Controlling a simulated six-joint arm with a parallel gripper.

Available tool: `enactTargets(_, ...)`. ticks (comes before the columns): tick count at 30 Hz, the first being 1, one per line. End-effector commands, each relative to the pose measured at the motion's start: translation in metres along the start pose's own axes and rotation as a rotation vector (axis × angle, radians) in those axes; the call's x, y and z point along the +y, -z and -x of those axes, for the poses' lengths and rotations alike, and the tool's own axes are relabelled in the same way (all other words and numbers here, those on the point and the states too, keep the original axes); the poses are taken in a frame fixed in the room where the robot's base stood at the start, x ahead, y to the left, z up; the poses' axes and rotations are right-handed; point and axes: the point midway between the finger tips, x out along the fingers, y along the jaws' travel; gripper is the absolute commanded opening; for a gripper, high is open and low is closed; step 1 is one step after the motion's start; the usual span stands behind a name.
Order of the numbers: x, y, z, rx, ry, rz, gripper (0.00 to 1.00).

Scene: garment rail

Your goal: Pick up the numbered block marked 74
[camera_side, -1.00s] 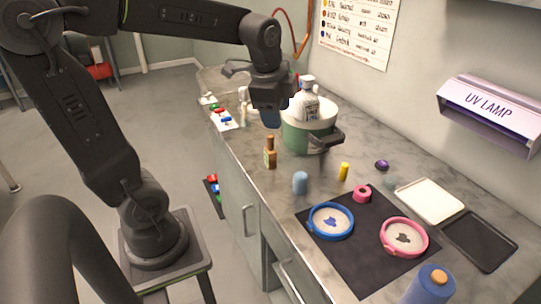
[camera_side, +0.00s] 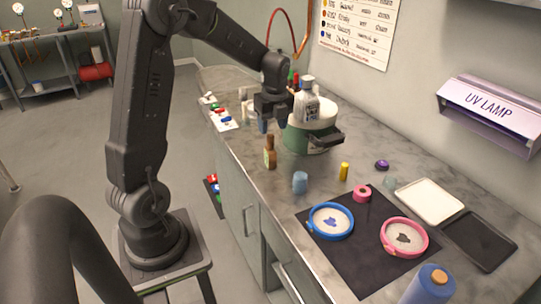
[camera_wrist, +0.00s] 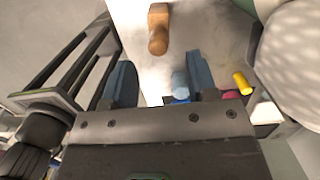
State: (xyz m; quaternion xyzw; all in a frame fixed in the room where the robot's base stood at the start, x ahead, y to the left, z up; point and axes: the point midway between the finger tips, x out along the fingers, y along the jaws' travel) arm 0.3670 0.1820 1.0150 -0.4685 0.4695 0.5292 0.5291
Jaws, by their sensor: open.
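I cannot make out a block marked 74 in either view, and no number is readable on any small item. My gripper (camera_side: 263,126) is open and hangs over the counter's left part, left of the green pot (camera_side: 296,138). In the wrist view its two fingers (camera_wrist: 161,80) are apart with nothing held between them. Small coloured pieces (camera_side: 226,122) lie on a white sheet at the counter's back left, too small to read.
A white bottle (camera_side: 306,103) stands at the pot.

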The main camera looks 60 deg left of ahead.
Motion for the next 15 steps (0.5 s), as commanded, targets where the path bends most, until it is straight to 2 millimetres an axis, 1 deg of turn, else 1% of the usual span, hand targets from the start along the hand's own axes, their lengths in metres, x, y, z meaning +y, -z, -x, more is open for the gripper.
enactTargets(1, 0.001, 0.000, -0.006, 0.001, -0.002, 0.000, 0.53)
enactTargets(8, 0.001, -0.001, -0.022, 0.001, -0.002, 0.001, 0.53)
enactTargets(12, 0.003, -0.002, -0.044, 0.002, -0.003, 0.001, 0.53)
enactTargets(15, 0.002, -0.002, -0.057, 0.001, -0.002, 0.000, 0.53)
